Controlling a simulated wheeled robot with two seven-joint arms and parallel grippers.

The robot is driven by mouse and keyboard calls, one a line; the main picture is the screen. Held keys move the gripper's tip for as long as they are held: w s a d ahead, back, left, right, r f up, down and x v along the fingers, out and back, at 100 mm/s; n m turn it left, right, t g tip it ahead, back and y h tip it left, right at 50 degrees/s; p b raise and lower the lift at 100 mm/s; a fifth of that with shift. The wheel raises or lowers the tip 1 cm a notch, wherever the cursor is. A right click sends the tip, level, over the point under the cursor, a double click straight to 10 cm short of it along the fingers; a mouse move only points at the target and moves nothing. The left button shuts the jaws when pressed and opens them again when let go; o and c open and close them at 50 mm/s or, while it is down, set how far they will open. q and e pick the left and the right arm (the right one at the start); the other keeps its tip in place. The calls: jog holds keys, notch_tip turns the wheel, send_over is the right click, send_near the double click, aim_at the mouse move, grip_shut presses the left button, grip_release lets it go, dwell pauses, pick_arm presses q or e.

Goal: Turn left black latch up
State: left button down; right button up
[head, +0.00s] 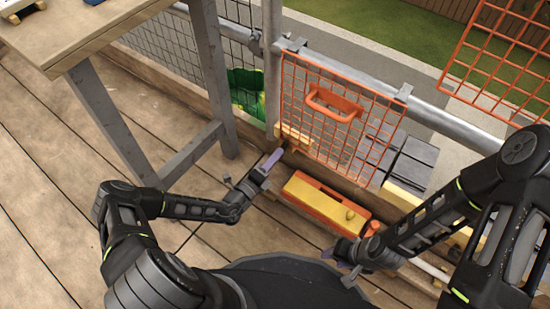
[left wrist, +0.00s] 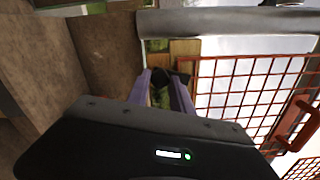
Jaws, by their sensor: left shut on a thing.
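The orange mesh gate (head: 335,125) with its orange handle (head: 333,103) hangs under the grey rail, upright. The left black latch (head: 291,144) is a small dark piece at the gate's lower left, by a wooden block. It also shows as a black piece at the fingertips in the left wrist view (left wrist: 183,77). My left gripper (head: 274,158) has purple fingers and is shut on the latch, which the fingers partly hide. My right gripper (head: 349,276) is low, in front of the toolbox, apart from the gate; its finger gap is unclear.
An orange and yellow toolbox (head: 325,203) lies below the gate. Dark tiles (head: 413,162) are stacked at the right behind the gate. A wooden table (head: 90,32) stands at the left, its grey legs near my left arm. Another orange mesh panel (head: 503,60) is at the upper right.

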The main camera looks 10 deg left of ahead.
pick_arm(q)
jog(key=shift+n, duration=1.6)
jog(key=c, duration=1.1)
grip_release()
jog(key=p+v, duration=0.2)
jog(key=v, duration=0.6)
